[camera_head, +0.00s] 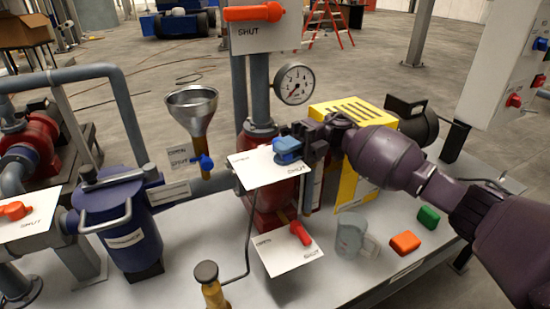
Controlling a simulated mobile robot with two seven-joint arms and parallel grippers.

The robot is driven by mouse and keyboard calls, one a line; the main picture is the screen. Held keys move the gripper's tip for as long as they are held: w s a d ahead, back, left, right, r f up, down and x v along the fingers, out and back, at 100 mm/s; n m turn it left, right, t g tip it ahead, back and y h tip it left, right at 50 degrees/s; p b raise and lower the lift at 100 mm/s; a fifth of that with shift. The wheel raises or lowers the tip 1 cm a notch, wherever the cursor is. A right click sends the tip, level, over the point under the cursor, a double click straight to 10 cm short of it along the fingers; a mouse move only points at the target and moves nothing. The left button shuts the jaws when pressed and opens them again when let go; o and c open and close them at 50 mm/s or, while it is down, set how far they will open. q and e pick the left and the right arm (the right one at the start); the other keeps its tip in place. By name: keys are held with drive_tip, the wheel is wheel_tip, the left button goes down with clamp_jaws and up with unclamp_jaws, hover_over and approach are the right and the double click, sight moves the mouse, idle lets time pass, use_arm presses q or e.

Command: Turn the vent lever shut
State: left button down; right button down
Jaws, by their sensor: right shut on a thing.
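A blue lever (287,151) sits on a white plate (262,172) above the red pump body, in the middle of the view. The plate carries small markings; the one at its lower right looks like SHUT. My right gripper (303,148) reaches in from the right and is shut on the blue lever. The fingers hide part of the lever's right end. No label that reads vent is legible, so I cannot tell by name which lever is the vent lever. My left gripper is not in view.
Other levers are an orange one (253,13) on top, a small blue one (204,163) under the funnel (192,108), and a red one (301,233) below. A clear jug (350,236), orange block (405,242) and green block (428,217) stand on the bench. A gauge (294,84) is behind.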

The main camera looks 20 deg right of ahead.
drive_tip(key=shift+d+f+n+g+h+b, duration=0.2)
drive_tip(key=shift+n+g+b, duration=0.15)
drive_tip(key=shift+g, duration=0.25)
drive_tip(key=shift+d+f+n+g+h+b, duration=0.1)
drive_tip(key=shift+n+g+h+b, duration=0.15)
drive_tip(key=shift+n+g, duration=0.3)
drive_tip(key=shift+r, duration=0.1)
drive_tip(key=shift+d+r+g, duration=0.1)
drive_tip(key=shift+r+g, duration=0.05)
drive_tip(key=shift+g, duration=0.3)
drive_tip(key=c, duration=1)
unclamp_jaws()
drive_tip(key=shift+c, duration=0.2)
drive_tip(key=shift+d, duration=0.1)
